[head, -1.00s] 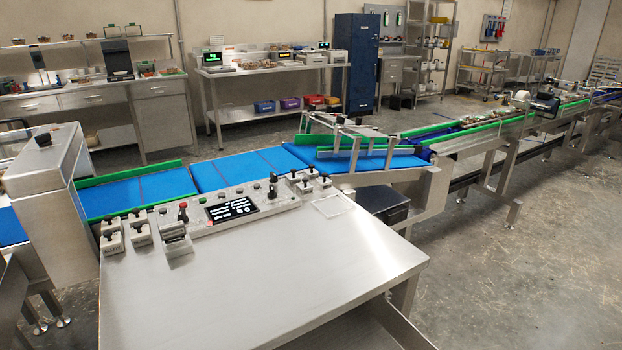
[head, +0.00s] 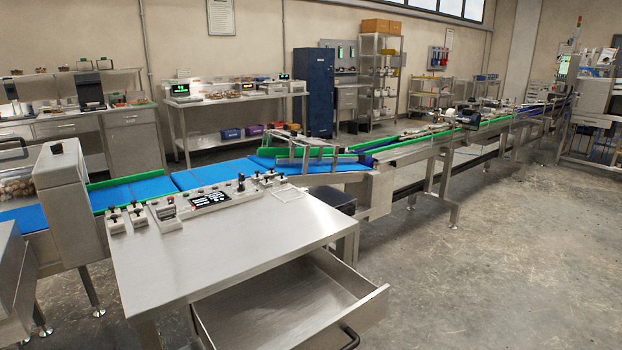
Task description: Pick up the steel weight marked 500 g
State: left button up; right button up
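Several small metal blocks with black knobs stand on the steel table (head: 240,245). Two of them, a left block (head: 115,222) and its neighbour (head: 137,217), stand at the table's left back corner. A larger block (head: 168,214) stands just right of them, and a further group (head: 270,179) is at the back right, beyond the control panel. Their markings are too small to read, so I cannot tell which one is marked 500 g. Neither of my grippers is in view.
A control panel (head: 208,200) with a dark screen lies along the table's back edge. An empty drawer (head: 290,300) stands open at the table's front right. Behind runs a blue conveyor (head: 215,174). Open floor (head: 480,275) lies to the right.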

aim_at(271, 174)
jog(key=z, duration=1.6)
jog(key=i, duration=3.6)
jog(key=u, duration=2.15)
